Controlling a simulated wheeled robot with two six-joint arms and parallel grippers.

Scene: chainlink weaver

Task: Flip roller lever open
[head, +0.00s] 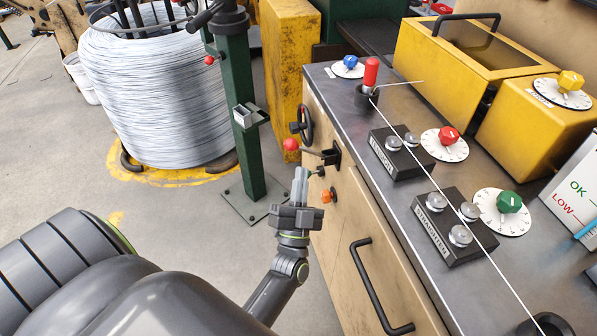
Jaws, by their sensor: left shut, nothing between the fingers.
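A lever with a red ball knob (291,145) sticks out to the left from a dark bracket (331,157) on the cabinet's side. A second small red-knobbed lever (209,60) is on the green post, and a thick red handle (371,72) stands upright on the bench top. I cannot tell which of these is the roller lever. My left gripper (300,175) is shut and empty. Its fingers point up in the picture, just below the red ball knob; contact cannot be told. My right gripper is not in view.
A wire runs across the bench past the straightener blocks (402,152). A large wire coil (150,90) stands left of the green post (241,110).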

